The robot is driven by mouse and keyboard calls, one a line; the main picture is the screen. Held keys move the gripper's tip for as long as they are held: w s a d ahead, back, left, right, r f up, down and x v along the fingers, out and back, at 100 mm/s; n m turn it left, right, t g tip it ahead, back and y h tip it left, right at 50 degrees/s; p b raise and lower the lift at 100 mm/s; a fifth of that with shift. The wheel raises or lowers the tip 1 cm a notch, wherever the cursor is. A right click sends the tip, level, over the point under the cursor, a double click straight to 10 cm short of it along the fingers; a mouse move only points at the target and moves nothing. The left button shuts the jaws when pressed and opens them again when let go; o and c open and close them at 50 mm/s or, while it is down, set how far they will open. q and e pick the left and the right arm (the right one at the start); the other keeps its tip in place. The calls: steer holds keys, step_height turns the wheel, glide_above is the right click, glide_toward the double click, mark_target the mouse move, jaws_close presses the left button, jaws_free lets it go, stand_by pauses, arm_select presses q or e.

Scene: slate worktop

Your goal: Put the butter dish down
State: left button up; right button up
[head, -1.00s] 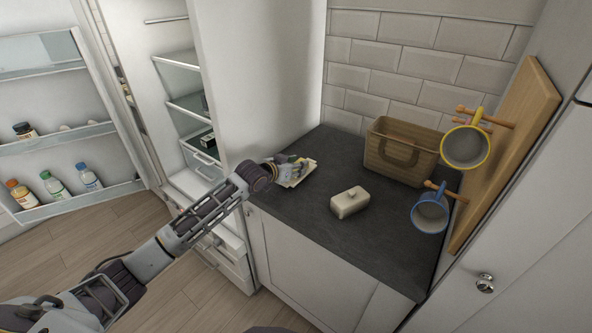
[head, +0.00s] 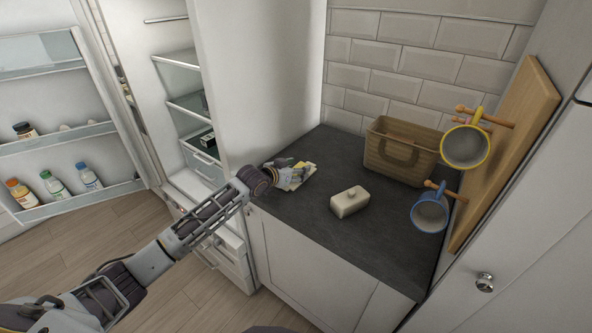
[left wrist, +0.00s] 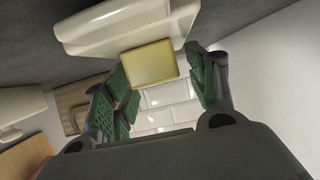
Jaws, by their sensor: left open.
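A pale dish (head: 308,178) with a yellow block on it sits at the fridge-side end of the dark worktop, partly hidden by my left gripper. It also shows in the left wrist view (left wrist: 185,18), with the yellow block (left wrist: 149,63) near the fingertips. A cream, box-shaped piece with a knob on top (head: 350,203), like a butter dish lid, stands upright on the worktop to the right. My left gripper (head: 294,172) is open at the pale dish, its green pads (left wrist: 165,85) apart with tiles visible between them. My right gripper is not in view.
A brown basket (head: 400,151) stands against the tiled wall. A yellow-rimmed mug (head: 465,147) and a blue mug (head: 430,215) hang from pegs on a wooden board (head: 507,150). The fridge (head: 185,100) is open at left. The front worktop (head: 375,250) is clear.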

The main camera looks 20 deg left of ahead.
arm_select(q)
steer(key=shift+r, duration=0.15)
steer(key=shift+s+a+r, duration=0.1)
steer(key=shift+s+a, duration=0.05)
steer(key=shift+s, duration=0.2)
steer(key=shift+v, duration=1.05)
steer(key=v, duration=0.4)
steer(key=shift+v, duration=2.5)
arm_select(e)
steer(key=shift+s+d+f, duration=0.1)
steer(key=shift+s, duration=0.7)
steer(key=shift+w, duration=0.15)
